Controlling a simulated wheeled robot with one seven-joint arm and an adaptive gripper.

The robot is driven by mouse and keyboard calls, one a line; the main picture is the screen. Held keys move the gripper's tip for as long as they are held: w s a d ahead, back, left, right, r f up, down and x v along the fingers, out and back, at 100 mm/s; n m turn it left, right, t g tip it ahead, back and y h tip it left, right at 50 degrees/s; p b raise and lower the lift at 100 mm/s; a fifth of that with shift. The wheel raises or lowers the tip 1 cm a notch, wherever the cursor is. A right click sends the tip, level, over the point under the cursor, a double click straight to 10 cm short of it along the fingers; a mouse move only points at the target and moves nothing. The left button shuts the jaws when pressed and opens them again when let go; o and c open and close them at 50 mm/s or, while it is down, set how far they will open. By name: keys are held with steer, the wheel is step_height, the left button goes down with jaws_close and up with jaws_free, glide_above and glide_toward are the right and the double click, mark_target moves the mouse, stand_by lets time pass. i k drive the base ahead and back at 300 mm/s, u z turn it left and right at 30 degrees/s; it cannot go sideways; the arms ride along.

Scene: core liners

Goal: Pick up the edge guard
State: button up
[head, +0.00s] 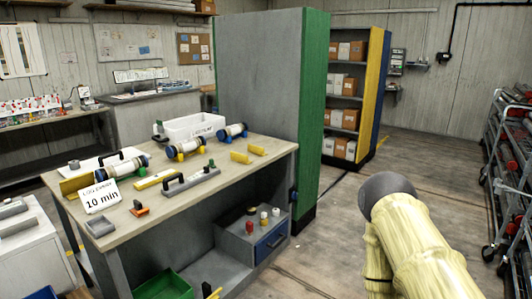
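Small yellow angled pieces lie on the workbench (235,177): one yellow piece (240,157) and another yellow piece (257,150) near its right end. A larger yellow angled piece (76,185) is at the bench's left end. A flat yellow bar (154,179) lies near the middle. I cannot tell which of these is the edge guard. My arm, in a pale yellow sleeve, shows at the lower right, beyond the bench's right end. My gripper is not in view.
Several cylinders, including one (230,132), rest on coloured supports. A black-handled grey tool (190,182), a white bin (194,127) and a "10 min" sign (99,197) share the bench. A tall grey-green cabinet (262,90) stands behind. A cart rack (515,165) is right; open floor lies between.

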mark_target(254, 149)
steer(key=z, duration=0.7)
steer(key=i, duration=2.4)
steer(key=u, duration=0.6)
